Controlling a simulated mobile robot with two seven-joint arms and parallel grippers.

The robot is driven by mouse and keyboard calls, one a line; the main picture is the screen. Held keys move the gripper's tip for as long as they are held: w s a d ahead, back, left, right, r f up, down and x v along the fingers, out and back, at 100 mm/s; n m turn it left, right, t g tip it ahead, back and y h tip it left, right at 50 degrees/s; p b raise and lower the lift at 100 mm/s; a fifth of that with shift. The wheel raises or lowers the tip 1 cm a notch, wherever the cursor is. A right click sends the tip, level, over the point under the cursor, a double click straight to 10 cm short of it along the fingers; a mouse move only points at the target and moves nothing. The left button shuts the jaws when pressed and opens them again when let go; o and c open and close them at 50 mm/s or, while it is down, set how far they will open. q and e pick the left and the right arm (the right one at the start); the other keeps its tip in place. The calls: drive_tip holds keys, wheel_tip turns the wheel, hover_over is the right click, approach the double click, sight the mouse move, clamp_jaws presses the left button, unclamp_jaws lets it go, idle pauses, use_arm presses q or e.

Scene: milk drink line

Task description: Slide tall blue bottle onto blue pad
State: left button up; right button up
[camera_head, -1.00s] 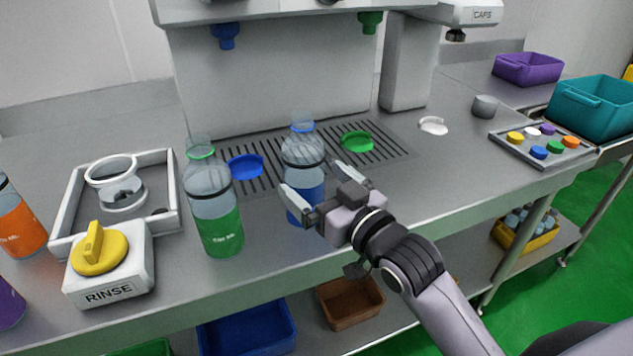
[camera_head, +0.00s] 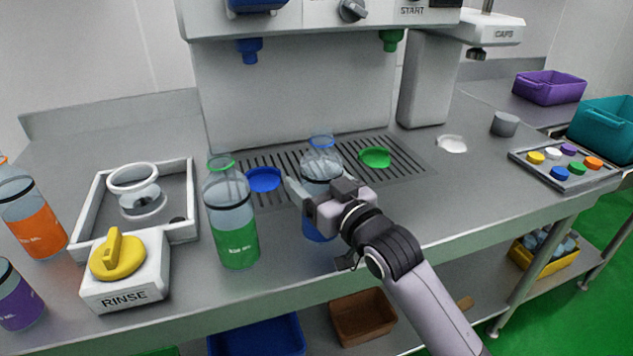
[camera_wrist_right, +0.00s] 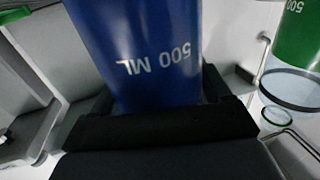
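The tall blue bottle (camera_head: 318,232), clear above and blue below, stands upright at the front of the steel counter. The blue pad (camera_head: 263,179) lies behind and left of it on the drip grate, apart from it. My right gripper (camera_head: 319,190) is around the bottle from the front right. In the right wrist view the bottle's blue "500 ML" part (camera_wrist_right: 150,50) sits between the dark fingers, with no clear gap on either side. Whether they are closed on it I cannot tell. My left gripper is not in view.
A green bottle (camera_head: 234,240) stands just left of the blue bottle, in front of the blue pad. The rinse box (camera_head: 127,278) is further left. A green pad (camera_head: 375,157) lies on the grate (camera_head: 408,170) to the right.

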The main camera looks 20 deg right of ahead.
drive_tip(key=shift+a+x, duration=0.2)
drive_tip(key=shift+x, duration=1.3)
drive_tip(key=shift+a+x, duration=0.2)
drive_tip(key=shift+x, duration=1.3)
drive_tip(key=shift+s, duration=0.1)
drive_tip(key=shift+a+b+x, duration=0.15)
drive_tip(key=shift+b+x, duration=0.15)
drive_tip(key=shift+x, duration=1.2)
drive_tip(key=shift+a+b+x, duration=0.15)
drive_tip(key=shift+b+x, duration=0.15)
drive_tip(key=shift+x, duration=1.2)
drive_tip(key=shift+s, duration=0.1)
drive_tip(key=b+x, duration=0.1)
drive_tip(key=x, duration=0.1)
drive_tip(key=b+x, duration=0.1)
drive_tip(key=x, duration=0.1)
drive_tip(key=b+x, duration=0.1)
drive_tip(key=x, duration=0.1)
drive_tip(key=shift+s+a, duration=0.1)
drive_tip(key=shift+a, duration=0.25)
